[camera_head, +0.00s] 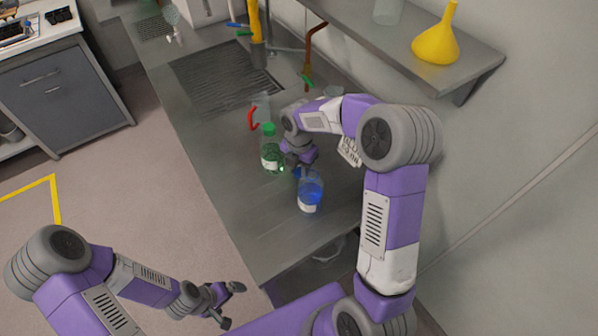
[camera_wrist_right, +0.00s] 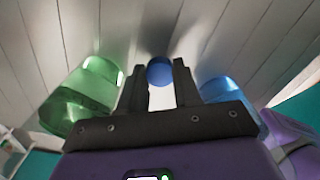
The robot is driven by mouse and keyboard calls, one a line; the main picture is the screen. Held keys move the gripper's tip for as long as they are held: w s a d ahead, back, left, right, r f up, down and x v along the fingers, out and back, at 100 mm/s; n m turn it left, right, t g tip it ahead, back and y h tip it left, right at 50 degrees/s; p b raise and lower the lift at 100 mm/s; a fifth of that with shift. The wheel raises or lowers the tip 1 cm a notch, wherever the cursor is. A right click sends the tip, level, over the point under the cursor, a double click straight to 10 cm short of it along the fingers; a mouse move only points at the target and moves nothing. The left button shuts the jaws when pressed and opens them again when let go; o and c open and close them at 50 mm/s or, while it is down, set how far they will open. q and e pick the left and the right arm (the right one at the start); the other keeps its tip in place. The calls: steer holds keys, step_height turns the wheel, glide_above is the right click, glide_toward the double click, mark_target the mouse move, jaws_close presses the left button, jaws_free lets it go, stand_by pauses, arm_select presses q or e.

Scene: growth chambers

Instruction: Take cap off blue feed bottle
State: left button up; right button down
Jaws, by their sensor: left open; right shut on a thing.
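The blue feed bottle (camera_head: 310,194) stands upright on the grey counter, with blue liquid and a white label. It also shows in the right wrist view (camera_wrist_right: 222,90), right of the fingers. My right gripper (camera_head: 299,170) is just left of the bottle's top. It is shut on the blue cap (camera_head: 296,173), which shows as a round blue disc between the fingertips in the wrist view (camera_wrist_right: 160,72). The cap appears beside the bottle, off its neck. My left gripper (camera_head: 231,304) is open and empty, low in front of the counter.
A green bottle (camera_head: 270,154) with a green cap stands close left of my right gripper. A red-handled clear vessel (camera_head: 257,112) is behind it. A sink drainer area (camera_head: 225,75) lies farther back, and a shelf (camera_head: 470,70) holds a yellow funnel (camera_head: 436,40). The counter's near end is clear.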

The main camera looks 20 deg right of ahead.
mark_target(299, 171)
steer(key=shift+f, duration=0.9)
steer(key=shift+f, duration=0.15)
steer(key=c, duration=0.8)
jaws_free()
step_height(299, 171, up, 12)
steer(key=shift+r+p, duration=0.15)
steer(key=shift+p, duration=1)
